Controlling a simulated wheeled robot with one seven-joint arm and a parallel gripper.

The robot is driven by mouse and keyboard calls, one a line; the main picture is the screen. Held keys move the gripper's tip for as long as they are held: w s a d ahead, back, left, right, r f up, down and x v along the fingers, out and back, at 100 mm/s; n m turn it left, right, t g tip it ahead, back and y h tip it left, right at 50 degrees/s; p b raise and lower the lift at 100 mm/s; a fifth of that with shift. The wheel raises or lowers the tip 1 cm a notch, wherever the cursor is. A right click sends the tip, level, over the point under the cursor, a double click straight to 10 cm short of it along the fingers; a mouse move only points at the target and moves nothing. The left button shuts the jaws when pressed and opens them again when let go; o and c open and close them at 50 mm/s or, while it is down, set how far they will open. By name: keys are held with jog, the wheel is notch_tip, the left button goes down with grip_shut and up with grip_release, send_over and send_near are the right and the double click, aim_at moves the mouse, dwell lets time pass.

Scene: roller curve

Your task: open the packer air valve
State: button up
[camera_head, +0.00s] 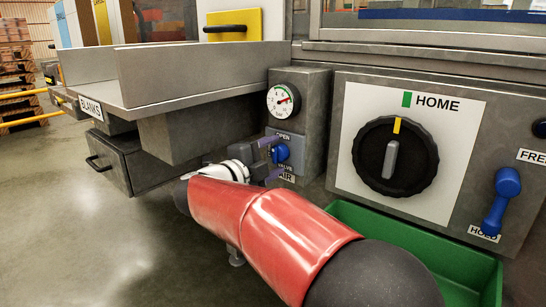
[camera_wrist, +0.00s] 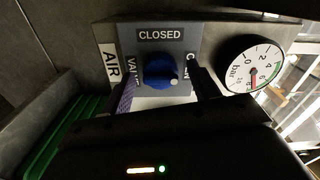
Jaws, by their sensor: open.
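The blue air valve knob (camera_head: 281,152) sits on a grey plate below the gauge, between an OPEN label above and an AIR VALVE label below. In the wrist view the knob (camera_wrist: 158,72) has a white mark on its right side, turned away from the CLOSED label (camera_wrist: 159,35) and toward the partly hidden OPEN label. My gripper (camera_head: 270,160) is open at the knob; it also shows in the wrist view (camera_wrist: 164,92), one finger on each side. Whether the fingers touch the knob I cannot tell.
A large black HOME dial (camera_head: 395,157) and a blue lever (camera_head: 502,200) by a HOLD label are on the panel to the right. A green bin (camera_head: 420,246) is below. A grey BLANKS tray (camera_head: 155,92) and a drawer (camera_head: 108,163) are at left.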

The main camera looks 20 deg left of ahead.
jog(key=v, duration=0.7)
jog(key=shift+s+a, duration=0.1)
jog(key=shift+s, duration=0.1)
